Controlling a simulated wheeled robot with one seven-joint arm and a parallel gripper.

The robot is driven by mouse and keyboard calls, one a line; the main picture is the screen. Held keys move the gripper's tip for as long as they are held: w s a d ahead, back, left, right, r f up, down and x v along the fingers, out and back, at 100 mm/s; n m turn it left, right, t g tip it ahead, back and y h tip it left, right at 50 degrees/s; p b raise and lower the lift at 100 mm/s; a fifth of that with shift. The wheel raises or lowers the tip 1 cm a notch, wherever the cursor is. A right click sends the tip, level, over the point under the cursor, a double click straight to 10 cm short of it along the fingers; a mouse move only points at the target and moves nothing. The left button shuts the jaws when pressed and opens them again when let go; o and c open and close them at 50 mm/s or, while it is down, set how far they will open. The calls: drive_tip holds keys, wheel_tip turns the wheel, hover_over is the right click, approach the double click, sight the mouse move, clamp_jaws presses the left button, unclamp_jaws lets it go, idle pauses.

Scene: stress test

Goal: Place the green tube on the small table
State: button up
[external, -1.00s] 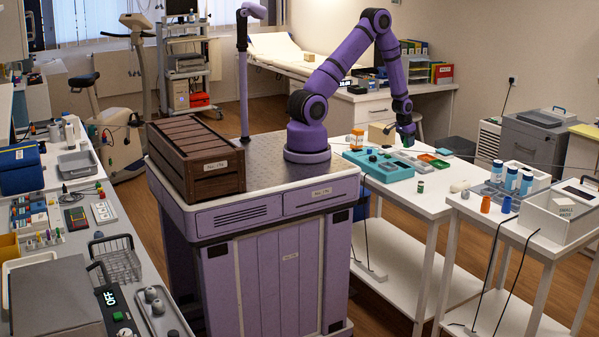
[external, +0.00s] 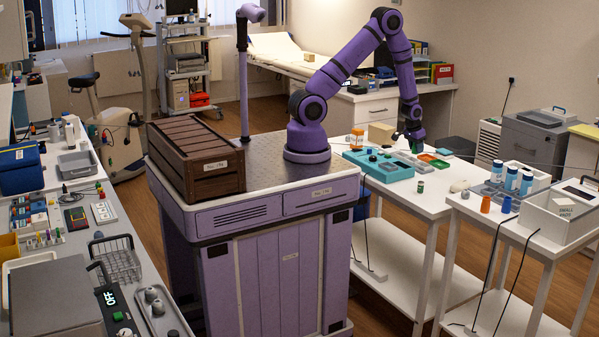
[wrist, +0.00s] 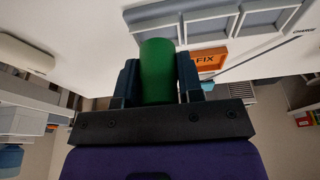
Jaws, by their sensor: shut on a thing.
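The green tube (wrist: 158,70) stands between the two dark fingers of my gripper (wrist: 160,82) in the wrist view. The fingers are shut on its sides, and its far end sticks out past them. In the external view my gripper (external: 412,143) is low over the back part of a white table (external: 440,205), close to a teal tray. The tube is small and mostly hidden there, so I cannot tell whether it touches anything below. A second white table (external: 480,212) stands to the right.
The teal tray (external: 366,165) and an orange-red tray (external: 434,160) lie near my gripper. A small green jar (external: 420,187) stands on the table's front part. Blue-and-white bottles (external: 511,178), an orange cup (external: 486,204) and a white box (external: 555,222) occupy the right table.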

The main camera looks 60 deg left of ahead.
drive_tip(key=s+d+r, duration=0.1)
drive_tip(key=s+d, duration=0.3)
drive_tip(key=d, duration=0.7)
drive_tip(key=s+d+r+m, duration=0.1)
drive_tip(key=s+d, duration=0.2)
drive_tip(key=d, duration=0.7)
drive_tip(key=s+d+r, duration=0.1)
drive_tip(key=s+d, duration=0.3)
drive_tip(key=d, duration=0.7)
drive_tip(key=s+d+r, duration=0.1)
drive_tip(key=s+d, duration=0.9)
drive_tip(key=d, duration=0.1)
hover_over(494, 205)
drive_tip(key=shift+s+a+f+m, duration=0.2)
drive_tip(key=shift+f+m, duration=0.2)
drive_tip(key=shift+f, duration=1.95)
drive_tip(key=shift+f, duration=0.15)
drive_tip(key=o, duration=0.7)
